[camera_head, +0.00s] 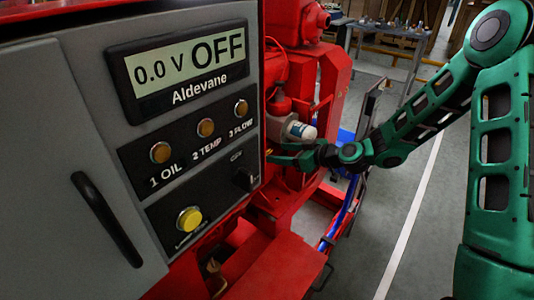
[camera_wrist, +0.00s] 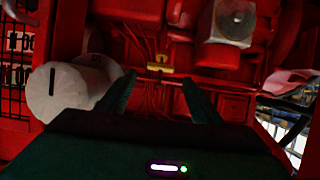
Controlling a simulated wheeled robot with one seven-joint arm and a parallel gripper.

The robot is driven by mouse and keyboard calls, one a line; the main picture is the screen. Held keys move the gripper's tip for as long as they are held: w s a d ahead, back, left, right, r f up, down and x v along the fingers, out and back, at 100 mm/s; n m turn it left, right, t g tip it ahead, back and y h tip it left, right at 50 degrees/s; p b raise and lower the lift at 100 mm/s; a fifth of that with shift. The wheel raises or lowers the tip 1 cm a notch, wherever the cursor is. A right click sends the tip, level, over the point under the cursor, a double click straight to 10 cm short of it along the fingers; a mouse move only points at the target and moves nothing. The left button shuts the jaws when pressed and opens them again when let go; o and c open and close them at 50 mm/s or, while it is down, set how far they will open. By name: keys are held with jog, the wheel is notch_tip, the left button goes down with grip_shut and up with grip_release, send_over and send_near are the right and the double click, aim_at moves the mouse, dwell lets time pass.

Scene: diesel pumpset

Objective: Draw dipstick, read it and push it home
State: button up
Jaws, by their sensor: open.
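My gripper (camera_wrist: 158,88) is open and empty, its two dark fingers spread in the wrist view. A small yellow piece (camera_wrist: 160,68), which looks like the dipstick's handle, sits against the red engine just beyond the fingertips, roughly centred between them. The fingers do not appear to touch it. Its stem cannot be made out. In the head view my green gripper (camera_head: 278,157) reaches in from the right beside the engine (camera_head: 322,95), close to the panel's right edge, where its fingertips are partly hard to see.
A white cylinder (camera_wrist: 68,92) stands left of my fingers; a pale fitting (camera_wrist: 234,20) is at upper right. The grey control panel (camera_head: 215,120) reads "0.0 V OFF". Thin red pipes run below the yellow piece. Open floor (camera_head: 440,220) lies right of the pumpset.

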jog(key=x, duration=0.7)
jog(key=shift+c, duration=0.3)
